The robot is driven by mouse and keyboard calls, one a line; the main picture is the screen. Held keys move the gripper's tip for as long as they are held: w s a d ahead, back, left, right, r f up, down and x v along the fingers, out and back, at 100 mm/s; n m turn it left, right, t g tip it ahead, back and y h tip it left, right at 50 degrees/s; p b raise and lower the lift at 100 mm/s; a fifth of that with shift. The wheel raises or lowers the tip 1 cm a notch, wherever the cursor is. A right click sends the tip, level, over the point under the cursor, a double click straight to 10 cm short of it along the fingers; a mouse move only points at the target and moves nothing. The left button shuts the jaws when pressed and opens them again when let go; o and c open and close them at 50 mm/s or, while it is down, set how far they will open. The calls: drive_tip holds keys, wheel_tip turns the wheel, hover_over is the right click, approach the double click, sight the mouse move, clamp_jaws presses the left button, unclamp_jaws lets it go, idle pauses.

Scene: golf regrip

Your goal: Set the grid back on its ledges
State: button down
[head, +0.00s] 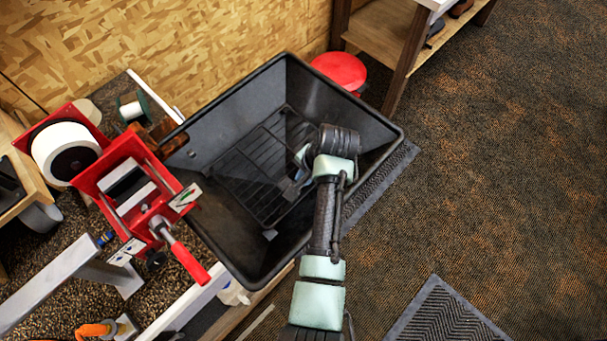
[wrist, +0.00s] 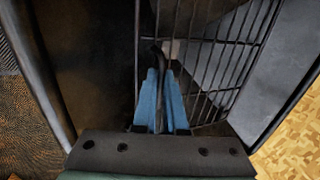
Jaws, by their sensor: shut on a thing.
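The grid (head: 252,160), a dark wire rack, is inside the deep black tub (head: 270,82). It also shows in the wrist view (wrist: 205,60), with its bars running up the picture. My gripper (head: 292,192) reaches into the tub at the grid's right side. In the wrist view its blue fingers (wrist: 161,80) are shut on the grid's edge bar. A small grey tab (head: 270,235) shows on the tub's inner wall by the grid's near corner and may be a ledge. I cannot tell whether the grid rests on any ledge. My arm hides part of the grid.
A red vise (head: 135,185) with a red handle (head: 188,262) stands left of the tub. A white tape roll (head: 65,150) is beyond it. A red round stool (head: 338,70) and a wooden shelf (head: 385,40) stand behind.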

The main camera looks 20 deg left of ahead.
drive_tip(key=shift+f, duration=0.2)
drive_tip(key=c, duration=0.9)
unclamp_jaws()
drive_tip(key=shift+f, duration=0.1)
drive_tip(key=b+v, duration=0.2)
drive_tip(key=v, duration=1.1)
drive_tip(key=shift+b, duration=0.3)
